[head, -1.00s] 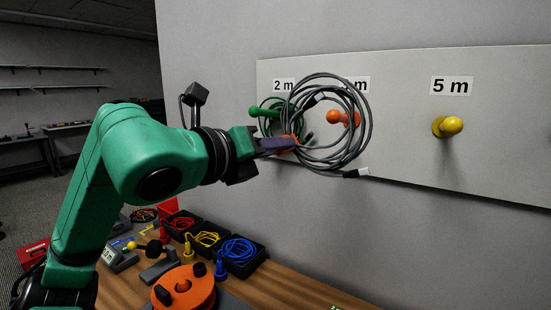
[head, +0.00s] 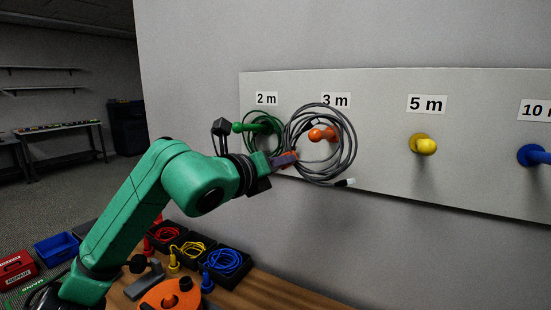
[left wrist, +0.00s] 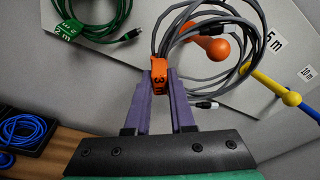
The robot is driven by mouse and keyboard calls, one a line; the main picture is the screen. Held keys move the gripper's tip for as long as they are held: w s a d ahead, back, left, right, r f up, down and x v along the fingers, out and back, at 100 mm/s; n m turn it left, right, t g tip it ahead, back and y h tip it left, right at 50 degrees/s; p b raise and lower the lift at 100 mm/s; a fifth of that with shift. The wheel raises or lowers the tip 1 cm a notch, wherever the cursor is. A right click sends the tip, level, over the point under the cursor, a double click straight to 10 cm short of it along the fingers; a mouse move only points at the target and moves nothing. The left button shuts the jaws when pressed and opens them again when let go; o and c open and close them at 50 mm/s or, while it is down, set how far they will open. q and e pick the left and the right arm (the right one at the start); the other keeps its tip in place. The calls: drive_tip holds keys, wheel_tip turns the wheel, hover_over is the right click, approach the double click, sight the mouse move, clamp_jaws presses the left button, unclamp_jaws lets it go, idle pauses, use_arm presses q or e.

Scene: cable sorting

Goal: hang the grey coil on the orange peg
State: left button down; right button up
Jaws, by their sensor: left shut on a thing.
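The grey coil (head: 350,151) hangs from its orange tag, in front of the board. My left gripper (head: 284,161) is shut on this tag, at the coil's left side; the tag also shows in the left wrist view (left wrist: 159,72). The orange peg (head: 318,134), under the 3 m label, shows inside the coil's ring in the head view. In the left wrist view the orange peg (left wrist: 214,47) also shows within the loops. I cannot tell for sure whether the peg's tip passes through the ring. My right gripper is not in view.
A green coil (head: 246,124) hangs on the green peg (head: 240,127) just left. The yellow peg (head: 424,145) and blue peg (head: 535,155) to the right are bare. Below, black bins with red, yellow and blue cables (head: 225,261) stand on the wooden bench (head: 265,289).

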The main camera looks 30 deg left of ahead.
use_arm(q)
drive_tip(key=shift+w+d+f+p, duration=0.15)
drive_tip(key=shift+w+p, duration=1.05)
drive_tip(key=shift+w, duration=0.65)
drive_tip(key=w+f, duration=0.1)
drive_tip(key=w, duration=0.1)
drive_tip(key=w+f, duration=0.1)
drive_tip(key=w+f+p, duration=0.1)
drive_tip(key=w, duration=0.1)
drive_tip(key=shift+w+d+f, duration=0.2)
drive_tip(key=shift+w+f, duration=0.05)
drive_tip(key=shift+w, duration=0.05)
drive_tip(key=c, duration=0.7)
unclamp_jaws()
